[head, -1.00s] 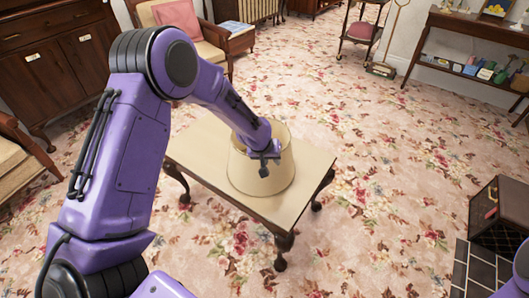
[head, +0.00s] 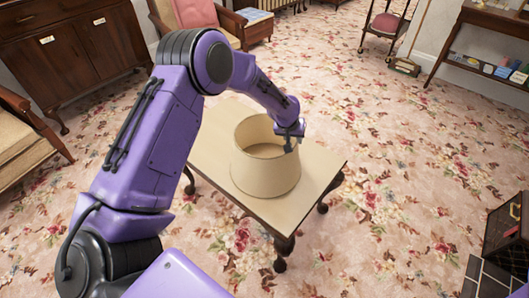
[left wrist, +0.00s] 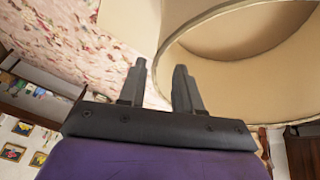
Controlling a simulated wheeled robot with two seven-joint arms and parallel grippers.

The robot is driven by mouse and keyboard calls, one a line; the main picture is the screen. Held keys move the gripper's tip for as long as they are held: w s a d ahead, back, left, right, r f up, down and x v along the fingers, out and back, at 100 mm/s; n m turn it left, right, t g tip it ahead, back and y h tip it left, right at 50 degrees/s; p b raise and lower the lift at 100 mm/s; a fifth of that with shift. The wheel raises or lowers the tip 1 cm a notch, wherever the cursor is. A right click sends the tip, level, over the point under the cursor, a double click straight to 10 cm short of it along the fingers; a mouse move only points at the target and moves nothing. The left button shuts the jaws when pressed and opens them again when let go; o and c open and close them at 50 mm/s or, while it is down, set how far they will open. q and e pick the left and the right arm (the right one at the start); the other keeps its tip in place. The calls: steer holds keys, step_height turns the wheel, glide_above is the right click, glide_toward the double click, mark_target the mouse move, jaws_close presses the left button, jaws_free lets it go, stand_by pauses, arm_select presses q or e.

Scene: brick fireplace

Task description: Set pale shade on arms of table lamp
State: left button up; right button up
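The pale beige shade (head: 262,178) stands on the small wooden table (head: 308,195), narrower open rim up and wider end down. My left gripper (head: 290,143) is at the right side of its top rim. In the left wrist view the two fingers (left wrist: 160,85) are spread apart. The shade's rim (left wrist: 165,48) curves close by, one finger in front of its inside. I cannot tell whether the fingers touch the rim. No lamp base or arms show; the inside of the shade is only partly seen. My right gripper is out of view.
A wooden cabinet (head: 72,45) and armchairs stand at the upper left. A dark box (head: 508,222) and dark tiles are at the lower right, and a side table (head: 495,22) is at the upper right. Flowered carpet (head: 400,170) lies open right of the table.

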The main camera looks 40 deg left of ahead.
mark_target(296, 142)
arm_select(q)
steer(key=x, duration=0.4)
steer(key=shift+w+d+f, duration=0.1)
steer(key=shift+d+f, duration=0.05)
steer(key=shift+f, duration=0.05)
steer(key=shift+r, duration=0.1)
jaws_close()
